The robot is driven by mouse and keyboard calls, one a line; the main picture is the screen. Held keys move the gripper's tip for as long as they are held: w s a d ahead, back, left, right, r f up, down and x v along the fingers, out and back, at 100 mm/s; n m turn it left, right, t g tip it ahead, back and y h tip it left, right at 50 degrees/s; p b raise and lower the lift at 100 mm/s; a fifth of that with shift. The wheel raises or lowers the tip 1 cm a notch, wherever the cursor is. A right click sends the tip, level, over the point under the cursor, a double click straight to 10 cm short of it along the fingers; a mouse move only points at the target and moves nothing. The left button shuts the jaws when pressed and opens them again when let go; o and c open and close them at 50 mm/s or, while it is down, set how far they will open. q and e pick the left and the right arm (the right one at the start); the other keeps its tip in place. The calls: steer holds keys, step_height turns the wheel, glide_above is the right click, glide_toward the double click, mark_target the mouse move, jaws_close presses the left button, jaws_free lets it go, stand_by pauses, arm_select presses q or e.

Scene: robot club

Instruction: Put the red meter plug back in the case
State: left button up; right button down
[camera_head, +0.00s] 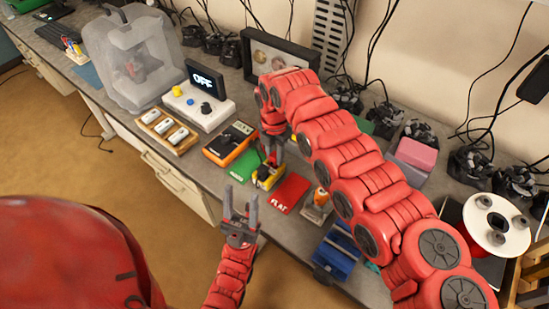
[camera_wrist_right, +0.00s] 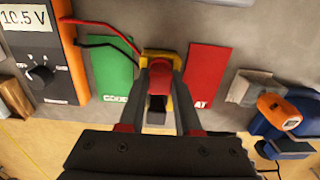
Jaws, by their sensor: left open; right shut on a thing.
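A red piece (camera_wrist_right: 161,78), which looks like the red meter plug, sits between the fingers of my right gripper (camera_wrist_right: 162,92). My right gripper (camera_head: 273,150) is shut on it, pointing down at a yellow block with dark parts (camera_head: 267,180). The yellow block (camera_wrist_right: 160,58) shows behind the fingers in the wrist view; I cannot tell whether the plug touches it. The orange-edged meter (camera_wrist_right: 42,50) reads 10.5 V, with red and black leads running toward the yellow block. It also shows in the head view (camera_head: 230,143). My left gripper (camera_head: 240,205) is open and empty, fingers up, at the bench's front edge.
A green card (camera_head: 246,165) and a red card marked FLAT (camera_head: 290,192) flank the yellow block. Left are a wooden tray (camera_head: 153,138) with white packs and a device showing OFF (camera_head: 207,80). Right are an orange-topped tool (camera_head: 322,197) and a blue object (camera_head: 340,252).

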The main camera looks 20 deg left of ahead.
mark_target(275, 155)
steer(key=shift+r, duration=1.05)
steer(key=shift+r, duration=1.65)
steer(key=c, duration=1.1)
jaws_free()
steer(key=shift+c, duration=0.2)
jaws_close()
